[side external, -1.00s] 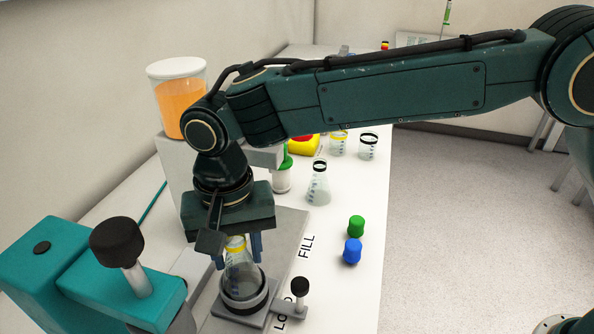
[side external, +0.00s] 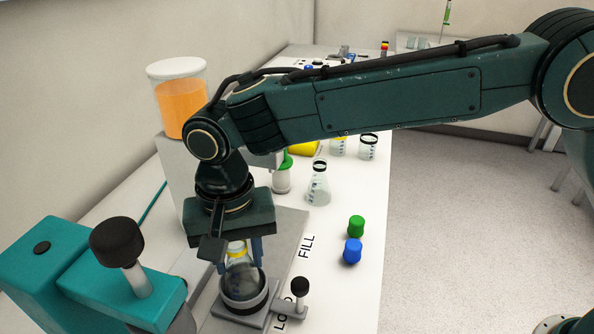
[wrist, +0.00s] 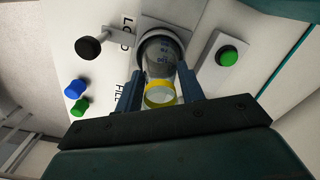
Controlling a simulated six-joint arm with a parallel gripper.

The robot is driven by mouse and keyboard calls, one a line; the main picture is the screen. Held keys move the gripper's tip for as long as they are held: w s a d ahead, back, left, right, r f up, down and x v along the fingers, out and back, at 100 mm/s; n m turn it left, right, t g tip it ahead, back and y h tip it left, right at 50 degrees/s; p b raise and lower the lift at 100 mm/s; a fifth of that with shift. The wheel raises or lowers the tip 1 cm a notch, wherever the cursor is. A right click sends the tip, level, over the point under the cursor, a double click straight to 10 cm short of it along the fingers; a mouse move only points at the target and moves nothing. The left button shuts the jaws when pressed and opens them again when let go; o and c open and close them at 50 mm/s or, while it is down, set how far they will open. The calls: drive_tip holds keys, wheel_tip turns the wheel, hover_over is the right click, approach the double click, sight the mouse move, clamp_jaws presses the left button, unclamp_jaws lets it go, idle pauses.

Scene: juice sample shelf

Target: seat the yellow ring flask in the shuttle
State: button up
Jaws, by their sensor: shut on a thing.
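The yellow ring flask (side external: 239,275) is clear glass with a yellow band at its neck. My gripper (side external: 242,250) is shut on its neck from above; in the wrist view the yellow ring (wrist: 160,95) shows between the two blue fingers. The flask stands upright, its lower part inside the dark round cup of the shuttle (side external: 243,303), a grey block with a black knob. The shuttle cup also shows around the flask base in the wrist view (wrist: 143,48). Whether the flask's base touches the cup floor is hidden.
A black-ringed flask (side external: 318,185) stands behind, with beakers (side external: 368,147) further back. Green (side external: 356,225) and blue (side external: 352,251) caps sit to the right. A teal clamp with a black knob (side external: 117,242) is at the left. A green button (wrist: 228,56) is beside the shuttle.

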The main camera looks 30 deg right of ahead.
drive_tip(key=shift+f, duration=0.25)
idle(0.3)
drive_tip(key=o, duration=1)
drive_tip(key=shift+o, duration=0.2)
drive_tip(key=shift+r, duration=0.1)
wheel_tip(320, 180, up, 14)
